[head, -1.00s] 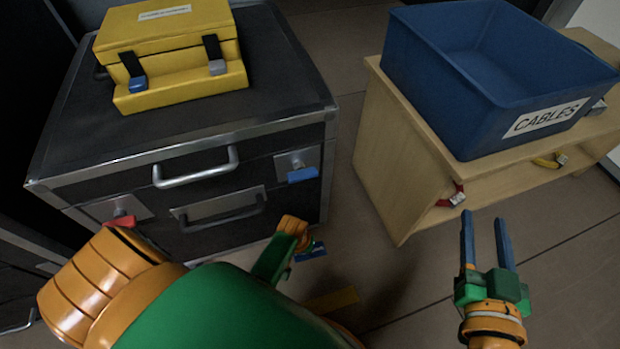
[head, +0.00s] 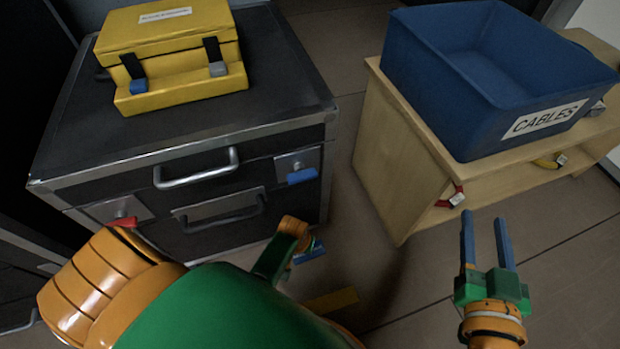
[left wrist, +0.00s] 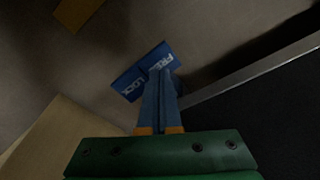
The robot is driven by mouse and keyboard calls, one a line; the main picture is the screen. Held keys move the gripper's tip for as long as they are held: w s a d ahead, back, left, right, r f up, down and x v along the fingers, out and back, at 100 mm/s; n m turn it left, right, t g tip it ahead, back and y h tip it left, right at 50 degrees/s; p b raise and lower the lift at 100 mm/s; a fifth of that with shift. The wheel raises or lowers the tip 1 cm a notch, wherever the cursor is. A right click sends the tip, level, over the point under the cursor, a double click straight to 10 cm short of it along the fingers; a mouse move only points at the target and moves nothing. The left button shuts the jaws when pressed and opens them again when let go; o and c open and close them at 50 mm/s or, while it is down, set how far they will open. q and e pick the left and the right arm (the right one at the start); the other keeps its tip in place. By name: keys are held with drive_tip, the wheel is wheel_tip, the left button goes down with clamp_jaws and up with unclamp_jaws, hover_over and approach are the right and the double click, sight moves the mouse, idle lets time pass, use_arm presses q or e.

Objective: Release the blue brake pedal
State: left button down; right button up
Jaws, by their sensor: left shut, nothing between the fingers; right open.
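The blue brake pedal (left wrist: 146,72) lies low near the floor in the left wrist view, with white "FREE" and "LOCK" lettering on its two halves. In the head view a blue piece of it (head: 312,252) shows by the foot of the black case, partly covered by my left arm. My left gripper (left wrist: 160,76) is shut and empty. Its fingertips overlap the middle of the pedal, toward the FREE half; I cannot tell whether they touch it. My right gripper (head: 484,218) is open and empty, over the floor in front of the wooden shelf.
The black case (head: 90,135) has handles, a blue latch (head: 302,176) and a red latch (head: 122,223). A yellow toolbox (head: 165,50) stands on it. A blue CABLES bin (head: 450,110) sits on the wooden shelf (head: 385,150). Bare floor lies between case and shelf.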

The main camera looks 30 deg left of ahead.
wheel_tip(320, 180, up, 7)
drive_tip(key=p, duration=0.5)
drive_tip(key=shift+f+p, duration=0.15)
drive_tip(key=shift+p, duration=0.2)
